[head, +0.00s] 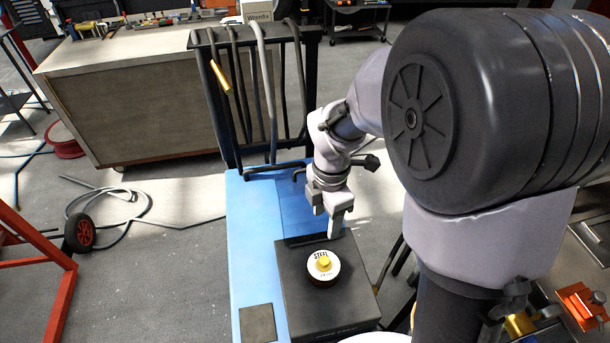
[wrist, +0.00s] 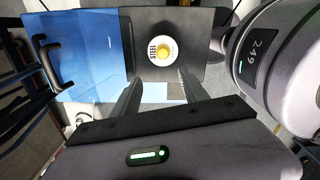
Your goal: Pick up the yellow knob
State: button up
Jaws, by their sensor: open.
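The yellow knob (head: 323,264) sits in the middle of a round white disc (head: 314,272) with black lettering that includes "STEEL". The disc lies on a dark box top (head: 352,298). In the wrist view the knob (wrist: 163,50) shows ahead of the fingertips, slightly left of the gap's right side. My gripper (head: 337,232) points down behind the disc in the head view, above the far edge of the dark box. In the wrist view my gripper (wrist: 160,80) is open, its two fingers apart with nothing between them, clear of the knob.
The dark box stands on a blue surface (head: 250,240) with a dark square (head: 257,324) at its front. A dark rack with hanging hoses (head: 268,90) rises behind. A workbench (head: 140,100) stands farther back left. A red frame (head: 50,285) is at left.

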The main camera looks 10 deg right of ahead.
jog(key=b, duration=0.5)
send_over(323, 261)
jog(key=f, duration=1.2)
jog(key=shift+w+f, duration=0.15)
jog(key=shift+w, duration=0.2)
jog(key=f+b, duration=0.1)
jog(key=f, duration=0.1)
jog(key=f+b, duration=0.2)
jog(key=f, duration=0.1)
jog(key=shift+s+f+b, duration=0.3)
jog(key=shift+f, duration=0.05)
jog(key=shift+r, duration=0.15)
grip_shut()
